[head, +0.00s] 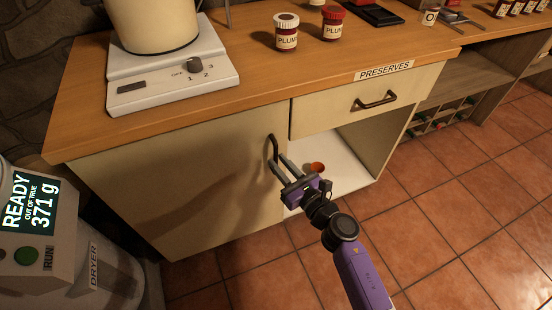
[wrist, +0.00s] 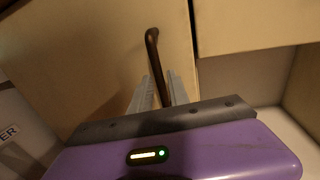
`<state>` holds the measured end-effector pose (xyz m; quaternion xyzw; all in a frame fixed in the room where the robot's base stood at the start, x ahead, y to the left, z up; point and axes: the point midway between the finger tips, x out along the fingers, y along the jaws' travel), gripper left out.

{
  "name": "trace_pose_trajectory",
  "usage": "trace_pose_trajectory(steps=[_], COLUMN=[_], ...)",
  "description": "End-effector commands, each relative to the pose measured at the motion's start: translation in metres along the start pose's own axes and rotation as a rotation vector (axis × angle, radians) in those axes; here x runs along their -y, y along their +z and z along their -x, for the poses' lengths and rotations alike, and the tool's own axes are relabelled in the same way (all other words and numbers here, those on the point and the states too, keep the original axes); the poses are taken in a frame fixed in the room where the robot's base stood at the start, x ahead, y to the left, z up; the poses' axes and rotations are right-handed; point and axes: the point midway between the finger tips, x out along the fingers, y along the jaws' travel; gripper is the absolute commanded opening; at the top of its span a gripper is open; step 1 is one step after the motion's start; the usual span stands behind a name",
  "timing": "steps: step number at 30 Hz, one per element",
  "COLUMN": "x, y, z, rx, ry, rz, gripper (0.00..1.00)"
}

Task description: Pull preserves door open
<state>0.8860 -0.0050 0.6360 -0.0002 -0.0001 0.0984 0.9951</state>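The pale cabinet door (head: 190,180) is the left front panel of the counter and looks flush with the front. Its dark bar handle (head: 270,146) stands upright near the right edge of the panel; it also shows in the wrist view (wrist: 153,48). My gripper (head: 279,160) is at the lower part of this handle. In the wrist view its two grey fingers (wrist: 161,82) lie on either side of the bar, with a gap showing on the left side, so it looks open around the handle. The "PRESERVES" label (head: 384,71) is on the counter edge above the drawer.
The drawer (head: 345,106) with its own handle is shut, to the right of the door. A dryer (head: 105,275) stands close at the left. The tiled floor (head: 450,220) at the right is clear.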

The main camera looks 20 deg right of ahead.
Motion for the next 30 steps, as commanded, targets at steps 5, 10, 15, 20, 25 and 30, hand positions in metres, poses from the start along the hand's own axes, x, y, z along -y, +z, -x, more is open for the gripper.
trace_pose_trajectory(steps=[5,10,15,20,25,30], x=[0.0,0.0,0.0,0.0,0.0,0.0], y=[0.0,-0.001,0.0,0.0,0.0,0.0], z=[-0.019,-0.024,-0.024,-0.024,-0.024,-0.024], rx=[0.0,-0.001,-0.001,0.0,0.0,0.0], ry=[-0.001,-0.001,-0.001,-0.001,-0.001,-0.001], rz=[-0.001,-0.001,-0.002,-0.002,-0.002,-0.002], gripper=[0.22,0.22,0.22,0.0,0.0,0.0])
